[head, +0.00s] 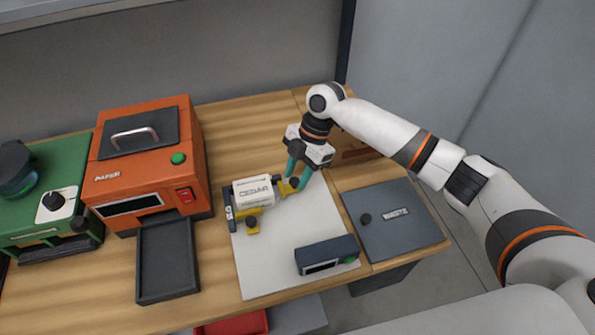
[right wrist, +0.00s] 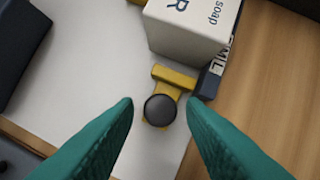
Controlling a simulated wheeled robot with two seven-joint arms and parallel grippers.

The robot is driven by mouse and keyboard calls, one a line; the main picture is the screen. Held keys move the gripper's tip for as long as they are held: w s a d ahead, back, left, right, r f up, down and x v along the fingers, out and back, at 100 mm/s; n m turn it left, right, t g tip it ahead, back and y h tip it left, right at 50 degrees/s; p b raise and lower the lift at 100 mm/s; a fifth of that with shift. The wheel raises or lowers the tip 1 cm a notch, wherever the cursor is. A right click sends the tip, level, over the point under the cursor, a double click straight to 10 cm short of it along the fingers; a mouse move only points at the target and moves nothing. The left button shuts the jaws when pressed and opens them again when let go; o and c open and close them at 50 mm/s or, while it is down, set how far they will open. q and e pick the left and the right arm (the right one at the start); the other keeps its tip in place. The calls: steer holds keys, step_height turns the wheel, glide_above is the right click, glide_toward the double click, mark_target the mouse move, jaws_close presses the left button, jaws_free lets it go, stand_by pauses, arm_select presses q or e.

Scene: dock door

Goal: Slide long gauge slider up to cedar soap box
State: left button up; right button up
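The white cedar soap box (head: 253,191) lies on a pale mat beside a dark gauge rail, and its end shows in the right wrist view (right wrist: 190,32). A yellow slider with a black knob (right wrist: 160,110), seemingly the long gauge slider (head: 285,189), stands at the box's right end with a narrow gap visible in the wrist view. A second yellow slider (head: 252,222) is at the box's front side. My right gripper (head: 299,178) is open, with its teal fingers (right wrist: 160,104) on either side of the knob, apart from it. My left gripper is out of view.
An orange machine (head: 150,155) with a black tray (head: 167,260) stands left, beside a green device (head: 45,205). A dark device with a green button (head: 326,255) lies at the mat's front. A waste lid (head: 395,230) is at right. The mat's middle (head: 285,235) is clear.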

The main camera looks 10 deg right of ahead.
mark_target(280, 188)
jaws_close()
steer(key=shift+a+p, duration=0.3)
steer(key=shift+a, duration=1.35)
steer(key=shift+o, duration=1.4)
jaws_free()
steer(key=shift+r, duration=0.1)
steer(key=b+v, duration=0.2)
steer(key=v, duration=1)
